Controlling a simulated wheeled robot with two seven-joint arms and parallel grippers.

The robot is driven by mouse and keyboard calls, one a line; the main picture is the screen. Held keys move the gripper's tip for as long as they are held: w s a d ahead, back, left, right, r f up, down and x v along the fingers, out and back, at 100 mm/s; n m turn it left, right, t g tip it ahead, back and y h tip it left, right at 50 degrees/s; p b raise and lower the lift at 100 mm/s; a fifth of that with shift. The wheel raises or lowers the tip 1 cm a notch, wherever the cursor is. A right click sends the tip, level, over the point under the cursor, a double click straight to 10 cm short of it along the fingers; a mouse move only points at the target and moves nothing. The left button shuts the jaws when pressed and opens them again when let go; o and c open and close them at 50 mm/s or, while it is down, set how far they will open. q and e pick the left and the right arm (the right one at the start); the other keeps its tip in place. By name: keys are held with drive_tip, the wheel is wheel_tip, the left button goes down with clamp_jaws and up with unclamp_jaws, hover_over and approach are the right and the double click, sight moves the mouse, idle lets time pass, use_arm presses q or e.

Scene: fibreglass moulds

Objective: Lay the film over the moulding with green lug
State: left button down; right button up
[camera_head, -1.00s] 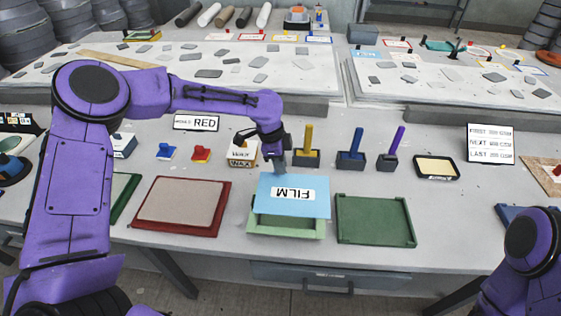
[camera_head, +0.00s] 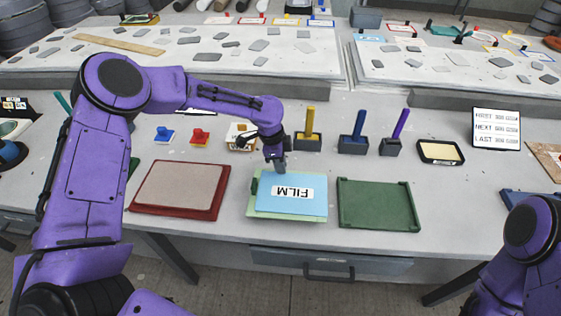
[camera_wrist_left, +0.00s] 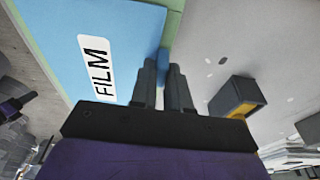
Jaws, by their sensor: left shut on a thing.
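The blue film (camera_head: 268,206), marked FILM, lies over the pale green moulding (camera_head: 312,217), covering most of it. A pale green border shows along the front and left edges. A small dark green lug (camera_head: 254,186) shows at the moulding's left side. My left gripper (camera_head: 277,166) is at the film's back edge, shut on its small blue tab. In the left wrist view the film (camera_wrist_left: 70,40) reaches the closed fingers (camera_wrist_left: 165,72), with the pale green moulding edge (camera_wrist_left: 172,27) just beyond. My right gripper is out of view.
A red-framed panel (camera_head: 219,207) lies left of the moulding and a dark green tray (camera_head: 413,222) right of it. Behind stand holders with a yellow (camera_head: 310,121), a blue (camera_head: 358,125) and a purple handle (camera_head: 401,123). A shallow black tray (camera_head: 458,160) is further right.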

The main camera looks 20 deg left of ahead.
use_arm(q)
drive_tip(key=c, duration=1)
unclamp_jaws()
drive_tip(key=r, duration=0.3)
drive_tip(key=a+r+b, duration=0.1)
drive_tip(key=r, duration=0.3)
drive_tip(key=a+r, duration=0.1)
drive_tip(key=r, duration=0.2)
drive_tip(key=shift+s+r+b, duration=0.2)
drive_tip(key=shift+s+b, duration=0.1)
drive_tip(key=shift+b, duration=0.05)
